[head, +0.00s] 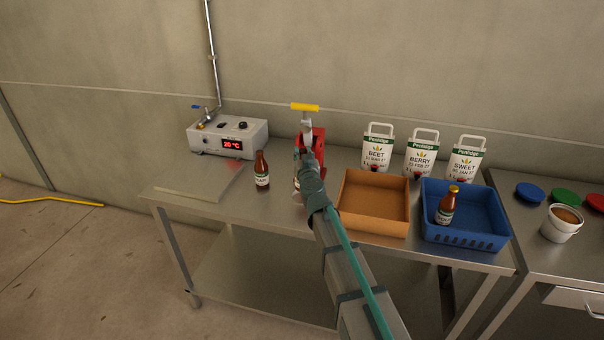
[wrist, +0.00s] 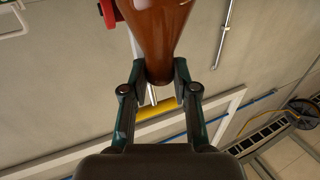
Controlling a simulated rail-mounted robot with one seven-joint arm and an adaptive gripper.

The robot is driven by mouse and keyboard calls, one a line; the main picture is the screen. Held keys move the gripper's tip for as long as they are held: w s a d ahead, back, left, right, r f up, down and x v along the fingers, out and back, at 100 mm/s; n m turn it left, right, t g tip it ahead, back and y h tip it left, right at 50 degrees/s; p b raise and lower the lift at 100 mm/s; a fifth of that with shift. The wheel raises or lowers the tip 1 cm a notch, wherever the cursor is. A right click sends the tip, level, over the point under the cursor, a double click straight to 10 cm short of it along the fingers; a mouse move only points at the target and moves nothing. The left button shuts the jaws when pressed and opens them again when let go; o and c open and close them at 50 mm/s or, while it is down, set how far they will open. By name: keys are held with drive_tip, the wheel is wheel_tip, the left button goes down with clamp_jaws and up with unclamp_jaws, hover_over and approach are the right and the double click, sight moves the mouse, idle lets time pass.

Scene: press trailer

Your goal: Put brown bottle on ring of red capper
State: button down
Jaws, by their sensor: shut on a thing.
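The red capper (head: 319,141) with its yellow handle (head: 305,107) stands on the steel table against the wall. In the wrist view the yellow handle (wrist: 163,111) lies beyond my fingers, and a red part (wrist: 106,14) shows at the top left. My gripper (wrist: 160,88) is shut on the narrow neck of a brown bottle (wrist: 160,35). In the head view my gripper and arm are in front of the capper and hide most of this bottle; only a sliver shows left of the gripper. The capper's ring is hidden, so I cannot tell whether the bottle touches it.
Another brown bottle (head: 262,172) stands uncapped left of my gripper. A grey box (head: 228,138) with a red display stands at the back left. A brown tray (head: 373,224) and a blue basket (head: 484,240) holding a yellow-capped bottle (head: 446,206) are to the right, with several pouches behind.

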drive_tip(key=w+f, duration=0.1)
drive_tip(key=f+b, duration=0.1)
drive_tip(key=w+f+b, duration=0.1)
drive_tip(key=shift+w+a+f, duration=0.2)
drive_tip(key=shift+w+a, duration=0.1)
drive_tip(key=shift+w, duration=0.05)
wheel_tip(320, 180, down, 3)
drive_tip(key=b, duration=0.3)
drive_tip(key=shift+w+f, duration=0.15)
drive_tip(key=shift+f+b, duration=0.15)
drive_tip(key=shift+b, duration=0.15)
drive_tip(key=c, duration=0.9)
unclamp_jaws()
drive_tip(key=shift+r, duration=0.2)
drive_tip(key=p+v, duration=0.1)
drive_tip(key=v, duration=1.1)
